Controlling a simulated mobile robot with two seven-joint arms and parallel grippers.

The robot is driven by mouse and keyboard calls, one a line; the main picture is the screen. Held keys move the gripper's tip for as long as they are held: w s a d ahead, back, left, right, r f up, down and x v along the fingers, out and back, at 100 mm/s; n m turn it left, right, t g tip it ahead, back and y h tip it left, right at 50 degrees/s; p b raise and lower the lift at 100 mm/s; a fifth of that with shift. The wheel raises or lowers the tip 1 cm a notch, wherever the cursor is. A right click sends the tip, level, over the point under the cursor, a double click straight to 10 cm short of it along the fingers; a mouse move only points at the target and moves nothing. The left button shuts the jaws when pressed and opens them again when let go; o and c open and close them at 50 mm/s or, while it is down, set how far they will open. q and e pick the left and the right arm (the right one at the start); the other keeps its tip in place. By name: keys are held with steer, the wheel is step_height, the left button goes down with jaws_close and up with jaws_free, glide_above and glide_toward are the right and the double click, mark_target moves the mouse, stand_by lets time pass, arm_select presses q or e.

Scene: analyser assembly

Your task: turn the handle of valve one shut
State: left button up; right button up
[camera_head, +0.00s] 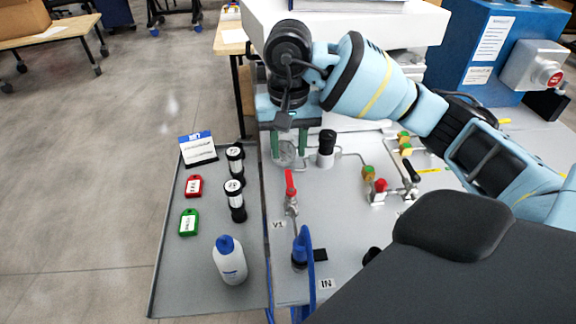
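Valve one has a red lever handle (290,183) on a metal valve body (291,207), beside the label V1 (278,225). The handle points away from me, roughly in line with the pipe below it. My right gripper (289,155) is just beyond the handle's far end, fingers pointing down. Its two green fingers are apart, with a clear rounded part (287,153) showing between or behind them. I cannot tell whether they touch that part. The handle looks free of the fingers. My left gripper is out of view.
A blue hose (308,262) and fitting stand nearer than the valve. A black-topped cylinder (326,145) is right of the gripper. Another red-capped valve (380,186) sits farther right. A white bottle (230,262), vials and tags occupy the left tray (176,285).

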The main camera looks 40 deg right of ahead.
mark_target(289, 174)
step_height(289, 174, down, 6)
stand_by(0.4)
jaws_close()
